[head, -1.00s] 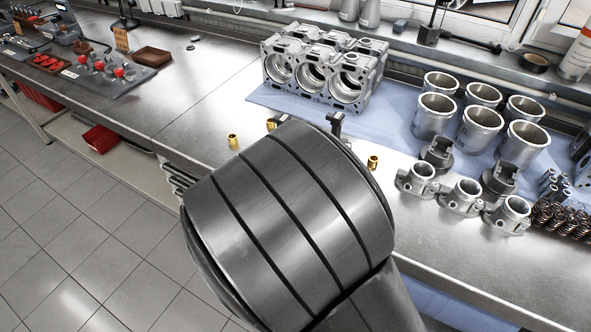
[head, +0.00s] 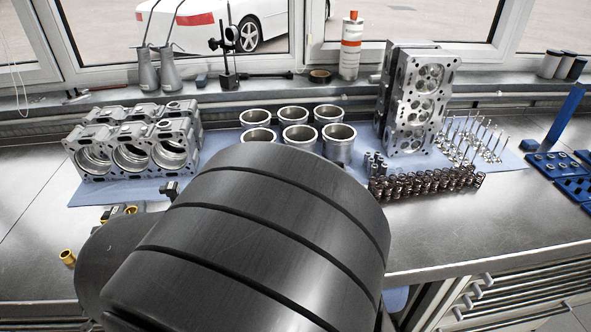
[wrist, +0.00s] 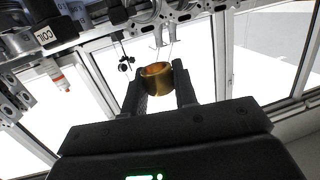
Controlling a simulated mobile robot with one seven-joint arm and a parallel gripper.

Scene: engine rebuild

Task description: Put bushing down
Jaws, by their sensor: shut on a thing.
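In the wrist view my gripper (wrist: 159,82) is shut on a brass bushing (wrist: 153,76), a short gold ring gripped between the two dark fingers. In the head view my large dark arm link covers the front middle of the bench and most of my gripper. One loose brass bushing (head: 67,257) stands on the bench at the left. More brass (head: 131,210) shows just beyond my arm, beside dark gripper parts. I cannot tell there whether it is the held bushing or another one.
An engine block (head: 135,150) stands on a blue mat at the back left. Several cylinder liners (head: 297,133), a cylinder head (head: 412,100), springs (head: 425,183) and valves (head: 475,137) stand to its right. Blue trays (head: 560,172) lie at the far right. Bare bench shows at front right.

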